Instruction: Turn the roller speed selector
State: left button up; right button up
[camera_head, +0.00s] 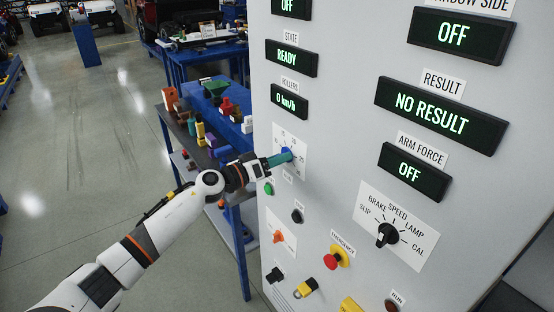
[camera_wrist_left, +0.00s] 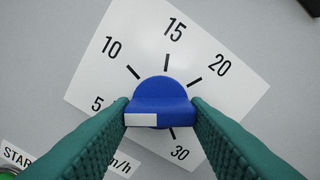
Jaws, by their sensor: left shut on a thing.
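The roller speed selector is a blue knob (camera_wrist_left: 160,104) on a white dial plate (camera_wrist_left: 228,92) marked 5, 10, 15, 20 and 30, with km/h below. It also shows in the head view as a small blue knob (camera_head: 287,154) on the grey panel. My left gripper (camera_wrist_left: 160,118) has its two green fingers on either side of the knob's grip bar, shut on it. The bar lies about level in the wrist view, with a white mark at its left end. In the head view my left gripper (camera_head: 281,159) reaches the panel from the left. My right gripper is out of view.
Close by on the panel are a green button (camera_head: 268,188), a black knob (camera_head: 297,216), an orange knob (camera_head: 278,237) and a red emergency button (camera_head: 333,260). The rollers display (camera_head: 289,102) reads 0 km/h. A cluttered blue table (camera_head: 234,190) stands left of the panel.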

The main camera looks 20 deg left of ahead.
pick_arm(q)
jog(key=n+b, duration=0.6)
jog(key=n, duration=2.6)
jog(key=shift+n, duration=0.3)
dwell(0.5)
jog(key=shift+r, duration=0.1)
dwell(0.3)
jog(key=o, duration=1)
jog(key=shift+a, duration=0.1)
